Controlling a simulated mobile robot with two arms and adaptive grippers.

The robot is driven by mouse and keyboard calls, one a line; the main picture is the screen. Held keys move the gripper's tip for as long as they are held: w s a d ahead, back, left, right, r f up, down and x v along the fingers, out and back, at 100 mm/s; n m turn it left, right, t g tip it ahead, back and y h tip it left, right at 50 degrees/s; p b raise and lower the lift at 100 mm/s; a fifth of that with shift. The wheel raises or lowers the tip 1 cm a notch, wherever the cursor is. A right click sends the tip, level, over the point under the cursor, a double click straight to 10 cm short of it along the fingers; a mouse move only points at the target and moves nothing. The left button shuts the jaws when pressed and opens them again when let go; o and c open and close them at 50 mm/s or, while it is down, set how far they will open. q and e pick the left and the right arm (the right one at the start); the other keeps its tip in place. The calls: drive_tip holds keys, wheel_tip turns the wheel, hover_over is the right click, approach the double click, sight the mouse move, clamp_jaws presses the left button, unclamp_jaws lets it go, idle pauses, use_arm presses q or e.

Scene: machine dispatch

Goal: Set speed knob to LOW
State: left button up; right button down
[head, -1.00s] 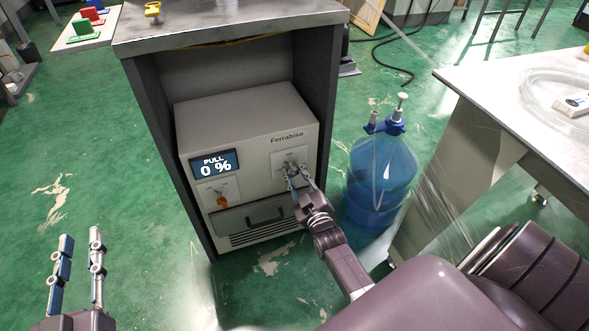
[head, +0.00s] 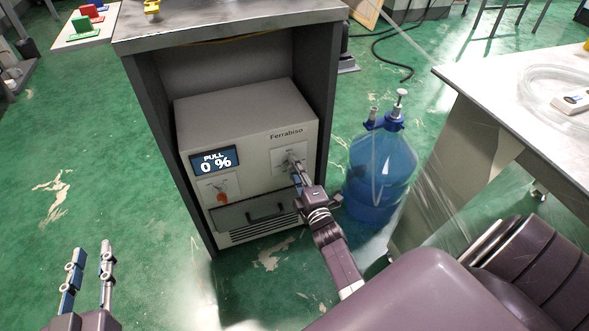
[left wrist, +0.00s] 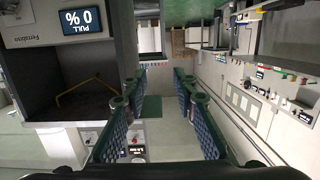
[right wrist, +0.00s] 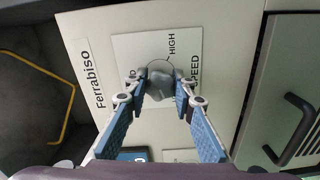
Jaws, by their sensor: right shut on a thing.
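The white Ferrabiso machine (head: 245,125) sits in a dark cabinet. Its speed knob (right wrist: 160,72) is a grey knob on a white plate marked SPEED in the right wrist view. HIGH is readable beside it; the other marking is partly covered, so the pointed setting is unclear. My right gripper (head: 294,168) reaches the plate at the machine's upper right. In the right wrist view its fingertips (right wrist: 160,80) are shut on the knob, one on each side. My left gripper (head: 92,250) is open and empty, low at the left, away from the machine.
The display (head: 214,161) reads PULL 0 %. An orange-red knob (head: 222,197) and a drawer handle (head: 266,213) are lower on the machine.

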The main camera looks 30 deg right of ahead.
use_arm(q)
drive_tip(key=shift+w+d+r+t, duration=0.15)
drive_tip(key=shift+r+t, duration=0.25)
drive_tip(key=shift+r, duration=0.4)
drive_tip(key=shift+w+d+r+t, duration=0.1)
drive_tip(key=shift+r+t, duration=0.3)
drive_tip(key=shift+r, duration=0.35)
use_arm(e)
drive_tip(key=shift+n, duration=1.1)
drive_tip(key=c, duration=1.6)
unclamp_jaws()
drive_tip(key=v, duration=1.2)
